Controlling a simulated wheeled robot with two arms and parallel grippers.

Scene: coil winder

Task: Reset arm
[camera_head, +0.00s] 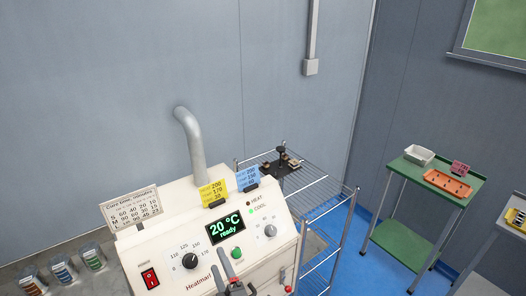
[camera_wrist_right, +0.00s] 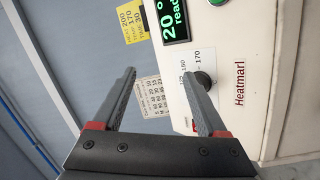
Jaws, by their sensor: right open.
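My right gripper (camera_head: 234,281) shows at the bottom edge of the head view, in front of the white Heatmarl machine (camera_head: 172,240). In the right wrist view my right gripper (camera_wrist_right: 158,82) is open, with its two grey fingers apart and nothing between them. Part of the machine's front, with its display (camera_wrist_right: 172,20) and a black knob (camera_wrist_right: 203,80), lies beyond the fingers. The display (camera_head: 225,228) reads 20 °C, ready. My left gripper is not in view.
A cure-time card (camera_head: 133,207) and yellow (camera_head: 214,193) and blue (camera_head: 246,178) cards stand on the machine. A wire rack (camera_head: 318,192) stands right of it. A green cart (camera_head: 400,243) holds a white tray (camera_head: 419,155) and an orange tray (camera_head: 447,183). Blue floor is open between rack and cart.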

